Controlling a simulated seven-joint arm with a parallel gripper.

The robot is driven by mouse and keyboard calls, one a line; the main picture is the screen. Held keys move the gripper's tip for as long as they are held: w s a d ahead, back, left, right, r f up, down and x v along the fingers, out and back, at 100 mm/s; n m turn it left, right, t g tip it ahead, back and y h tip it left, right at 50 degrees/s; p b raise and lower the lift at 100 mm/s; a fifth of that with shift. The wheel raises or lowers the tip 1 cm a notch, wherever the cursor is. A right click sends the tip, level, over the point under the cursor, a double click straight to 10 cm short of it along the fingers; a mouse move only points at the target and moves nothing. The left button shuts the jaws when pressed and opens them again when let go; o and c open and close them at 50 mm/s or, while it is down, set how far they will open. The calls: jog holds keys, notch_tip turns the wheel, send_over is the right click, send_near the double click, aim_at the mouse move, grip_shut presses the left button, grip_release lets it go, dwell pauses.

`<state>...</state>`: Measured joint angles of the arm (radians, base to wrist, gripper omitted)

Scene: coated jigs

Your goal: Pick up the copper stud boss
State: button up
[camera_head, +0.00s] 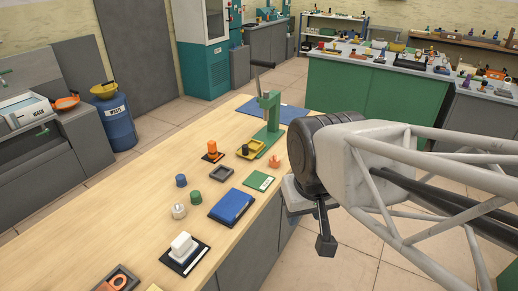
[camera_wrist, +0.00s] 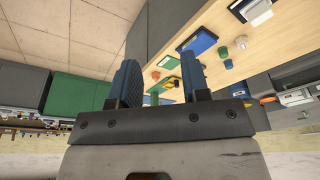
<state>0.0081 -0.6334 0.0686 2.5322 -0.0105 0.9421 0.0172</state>
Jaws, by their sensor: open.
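A small copper-orange stud boss (camera_head: 274,161) stands on the wooden bench near its right edge, between the green press and a green card. In the wrist view it seems to be the small orange piece (camera_wrist: 155,76) seen between the fingers, far off. My gripper (camera_wrist: 158,64) is open and empty, with its two blue-black fingers apart. In the head view my gripper (camera_head: 323,243) hangs off the right side of the bench, to the right of and apart from the boss. Part of it is hidden behind my wrist.
The green press (camera_head: 268,125) stands behind the boss. A yellow tray (camera_head: 250,149), the green card (camera_head: 260,182) and a blue box (camera_head: 231,206) lie close by. The bench top (camera_head: 130,205) has free room at left; a green cabinet (camera_head: 350,90) stands beyond.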

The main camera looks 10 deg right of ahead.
jog(key=o, duration=0.7)
jog(key=shift+c, duration=0.2)
